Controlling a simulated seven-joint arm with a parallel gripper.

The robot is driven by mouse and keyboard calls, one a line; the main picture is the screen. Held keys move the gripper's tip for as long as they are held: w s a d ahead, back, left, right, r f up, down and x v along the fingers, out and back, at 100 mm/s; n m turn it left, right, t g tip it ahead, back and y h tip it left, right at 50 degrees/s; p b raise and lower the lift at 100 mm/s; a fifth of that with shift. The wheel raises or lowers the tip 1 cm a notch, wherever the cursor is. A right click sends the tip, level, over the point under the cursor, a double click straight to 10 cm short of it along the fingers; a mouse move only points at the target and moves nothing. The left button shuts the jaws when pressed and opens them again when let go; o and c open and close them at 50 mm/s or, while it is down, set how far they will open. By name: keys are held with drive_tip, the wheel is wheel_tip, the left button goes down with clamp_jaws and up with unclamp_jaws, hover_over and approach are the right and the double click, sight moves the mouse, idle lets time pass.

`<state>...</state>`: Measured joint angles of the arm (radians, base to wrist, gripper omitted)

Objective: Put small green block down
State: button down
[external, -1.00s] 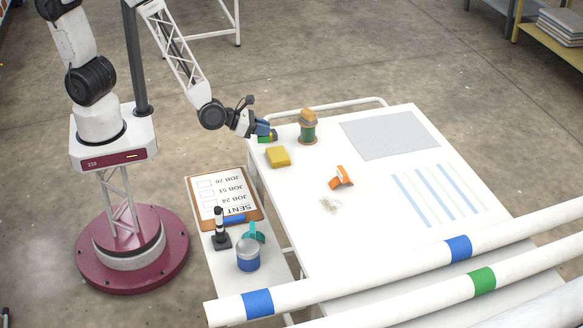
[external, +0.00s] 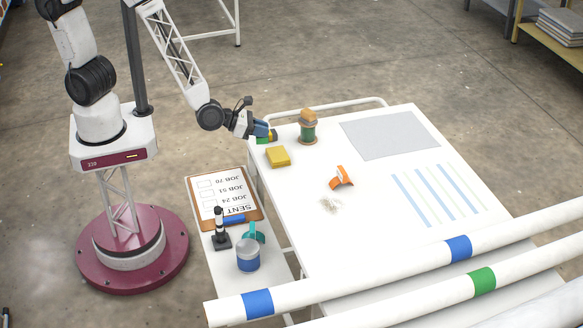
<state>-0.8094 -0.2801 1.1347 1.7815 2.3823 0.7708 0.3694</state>
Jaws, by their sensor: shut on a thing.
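The small green block (external: 263,141) is at the back left corner of the white table (external: 290,230). My gripper (external: 265,133) is at that corner, with its blue fingers over the block and shut on it. The fingers hide part of the block. It is low at the table top; I cannot tell whether its underside touches.
A green spool with a tan top (external: 308,128) stands close to the right of my gripper. A yellow block (external: 278,156) lies just in front. An orange piece (external: 341,177) and a grey sheet (external: 390,135) lie farther right. Striped rollers (external: 400,265) cross the front.

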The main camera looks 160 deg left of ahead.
drive_tip(key=w+d+m+t, duration=0.1)
drive_tip(key=w+d, duration=0.1)
drive_tip(key=w, duration=0.4)
drive_tip(key=w+d+m+t+h, duration=0.1)
drive_tip(key=w+d, duration=0.2)
drive_tip(key=w, duration=0.4)
drive_tip(key=shift+d+r, duration=0.2)
drive_tip(key=shift+d, duration=0.15)
drive_tip(key=shift+a, duration=0.1)
drive_tip(key=w+a, duration=0.3)
drive_tip(key=w, duration=0.1)
drive_tip(key=w+a+f, duration=0.1)
drive_tip(key=w+a, duration=0.6)
drive_tip(key=w, duration=0.1)
drive_tip(key=shift+a+f, duration=0.25)
drive_tip(key=shift+s, duration=0.1)
drive_tip(key=shift+f, duration=1.8)
drive_tip(key=c, duration=1.1)
unclamp_jaws()
drive_tip(key=shift+f, duration=0.1)
drive_tip(key=shift+o, duration=0.2)
